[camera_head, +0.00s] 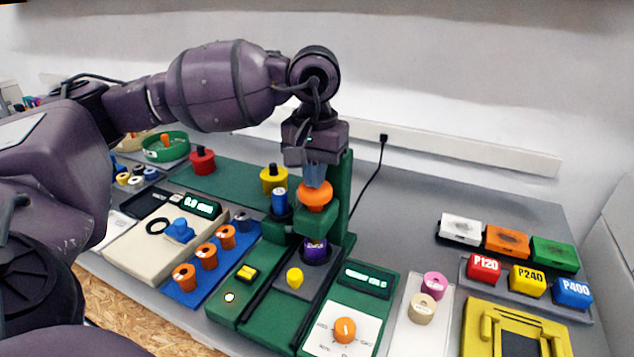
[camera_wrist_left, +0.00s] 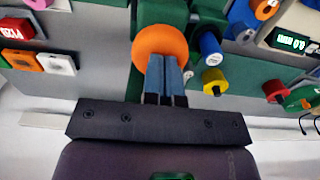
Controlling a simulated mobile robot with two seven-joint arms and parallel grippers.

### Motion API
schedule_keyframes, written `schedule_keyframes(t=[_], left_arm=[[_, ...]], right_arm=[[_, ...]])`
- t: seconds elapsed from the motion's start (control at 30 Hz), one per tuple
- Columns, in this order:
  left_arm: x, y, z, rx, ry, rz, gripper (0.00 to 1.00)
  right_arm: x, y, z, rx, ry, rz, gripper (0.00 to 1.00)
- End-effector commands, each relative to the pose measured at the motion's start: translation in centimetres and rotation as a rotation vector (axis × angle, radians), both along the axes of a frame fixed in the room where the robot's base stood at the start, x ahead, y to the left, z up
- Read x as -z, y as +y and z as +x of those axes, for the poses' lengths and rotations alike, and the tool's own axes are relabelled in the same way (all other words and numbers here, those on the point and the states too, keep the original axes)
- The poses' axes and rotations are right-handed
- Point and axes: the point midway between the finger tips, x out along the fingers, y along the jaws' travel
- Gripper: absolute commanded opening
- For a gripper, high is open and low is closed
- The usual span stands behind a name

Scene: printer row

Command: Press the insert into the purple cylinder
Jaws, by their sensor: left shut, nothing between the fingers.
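The purple cylinder (camera_head: 315,247) stands upright in the green press, below the press head. Its top lies close under the head, so I cannot tell whether the insert is in it. The press has an orange knob (camera_head: 316,196) on top, also seen in the left wrist view (camera_wrist_left: 160,42). My left gripper (camera_head: 315,183) points down at this knob, its blue fingers shut with nothing between them. The fingertips are at or just over the knob in the left wrist view (camera_wrist_left: 164,58); contact is hard to tell. My right gripper is not in view.
A blue rack with several orange parts (camera_head: 207,256) is at the left. A blue cylinder (camera_head: 279,201) stands beside the press. Colored sanding blocks (camera_head: 527,281) lie at the right.

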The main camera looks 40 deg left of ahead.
Motion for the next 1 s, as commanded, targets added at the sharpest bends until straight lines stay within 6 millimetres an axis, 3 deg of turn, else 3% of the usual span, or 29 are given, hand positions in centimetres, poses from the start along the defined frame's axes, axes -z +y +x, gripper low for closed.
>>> schedule_keyframes(t=[0.27,1.0], left_arm=[[-0.1,0.0,0.0,0.0,0.0,0.0,0.0],[-3.8,0.0,0.0,0.0,-0.003,0.0,0.0]], right_arm=[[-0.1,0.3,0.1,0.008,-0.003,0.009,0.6],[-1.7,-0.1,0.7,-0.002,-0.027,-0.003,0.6]])
